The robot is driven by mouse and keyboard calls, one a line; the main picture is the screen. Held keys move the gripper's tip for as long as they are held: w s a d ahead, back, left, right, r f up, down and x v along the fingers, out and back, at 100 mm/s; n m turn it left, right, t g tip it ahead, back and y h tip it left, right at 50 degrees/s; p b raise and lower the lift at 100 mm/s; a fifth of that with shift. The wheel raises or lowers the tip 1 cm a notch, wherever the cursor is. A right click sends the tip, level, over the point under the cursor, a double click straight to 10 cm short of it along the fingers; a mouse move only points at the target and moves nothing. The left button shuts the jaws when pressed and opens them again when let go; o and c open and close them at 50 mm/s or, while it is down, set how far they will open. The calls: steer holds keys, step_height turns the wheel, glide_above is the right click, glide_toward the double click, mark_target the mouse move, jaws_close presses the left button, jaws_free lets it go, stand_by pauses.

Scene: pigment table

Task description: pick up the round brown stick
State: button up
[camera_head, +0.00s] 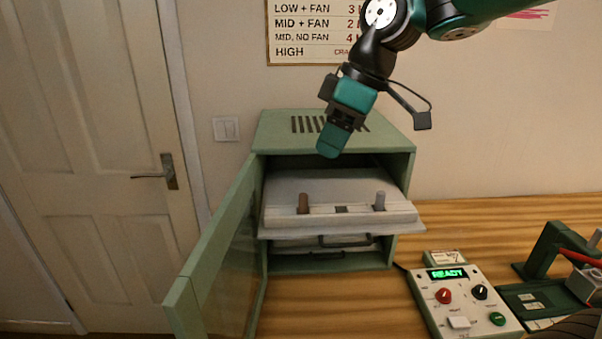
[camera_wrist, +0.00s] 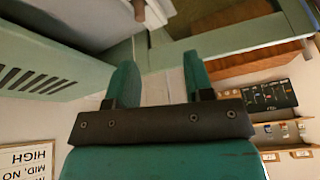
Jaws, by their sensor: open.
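The round brown stick (camera_head: 303,203) stands upright at the left of a pale tray (camera_head: 285,222). The tray projects from the open green cabinet. A similar grey stick (camera_head: 380,201) stands at the tray's right side. My gripper (camera_head: 329,142) is above the tray, in front of the cabinet's upper part, pointing down and slightly left. It is apart from both sticks. In the wrist view my gripper (camera_wrist: 158,72) shows two spread green fingers with nothing between them. A brown piece, likely the brown stick (camera_wrist: 138,9), shows at the top edge there, beyond the fingers.
The green cabinet (camera_head: 270,130) has its door (camera_head: 215,250) swung open toward the front left. A lower tray (camera_head: 330,247) with a handle sits beneath. A control box (camera_head: 465,300) reading READY and a green device (camera_head: 545,250) stand at right on the wooden table (camera_head: 320,305).

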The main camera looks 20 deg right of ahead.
step_height(320, 180, up, 3)
steer(key=w+d, duration=0.2)
steer(key=p, duration=0.3)
glide_toward(303, 195)
steer(key=shift+n, duration=0.3)
steer(key=x, duration=0.5)
steer(key=shift+w, duration=0.3)
steer(key=shift+s+p+x, duration=0.1)
steer(key=shift+p+x, duration=0.55)
steer(key=shift+x, duration=0.7)
steer(key=shift+s+p+x, duration=0.15)
steer(key=shift+p+x, duration=0.45)
steer(key=shift+x, duration=0.7)
jaws_close()
